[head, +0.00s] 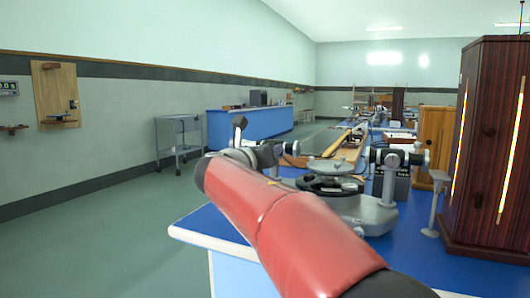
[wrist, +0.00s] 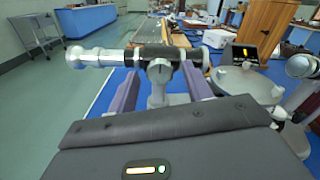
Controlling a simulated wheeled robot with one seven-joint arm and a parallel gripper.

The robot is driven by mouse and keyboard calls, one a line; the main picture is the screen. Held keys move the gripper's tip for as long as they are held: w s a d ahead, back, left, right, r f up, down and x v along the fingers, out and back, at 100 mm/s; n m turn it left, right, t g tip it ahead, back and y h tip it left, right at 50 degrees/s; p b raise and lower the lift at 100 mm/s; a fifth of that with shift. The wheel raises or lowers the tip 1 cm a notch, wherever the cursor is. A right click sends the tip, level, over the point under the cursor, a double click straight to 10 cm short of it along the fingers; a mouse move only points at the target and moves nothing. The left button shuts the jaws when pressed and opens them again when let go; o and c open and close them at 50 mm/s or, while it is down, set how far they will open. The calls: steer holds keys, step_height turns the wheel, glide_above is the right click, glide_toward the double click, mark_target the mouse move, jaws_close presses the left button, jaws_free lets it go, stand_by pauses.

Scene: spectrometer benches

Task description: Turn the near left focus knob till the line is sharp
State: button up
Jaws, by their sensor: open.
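The spectrometer (head: 365,210) stands on the near blue bench, with its round table in the middle. In the wrist view a horizontal tube (wrist: 105,57), silver at its left end and dark in the middle, crosses ahead of me. A round grey focus knob (wrist: 160,70) sits on its near side. My gripper (wrist: 161,78) is open, with one purple finger on each side of the knob. I cannot tell whether either finger touches it. A small dark screen (wrist: 245,53) shows a short yellow line, too small to judge its sharpness. In the head view my red arm hides the knob.
A dark wooden cabinet (head: 490,145) with glowing slits stands at the right of the bench. A small stand (head: 436,200) is beside it. A grey trolley (head: 180,140) stands by the left wall. The floor left of the bench (head: 110,225) is clear.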

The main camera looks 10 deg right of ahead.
steer(key=c, duration=1)
steer(key=shift+m, duration=0.3)
steer(key=shift+w+m+b, duration=0.1)
steer(key=shift+m+b, duration=2.85)
steer(key=shift+m, duration=2.85)
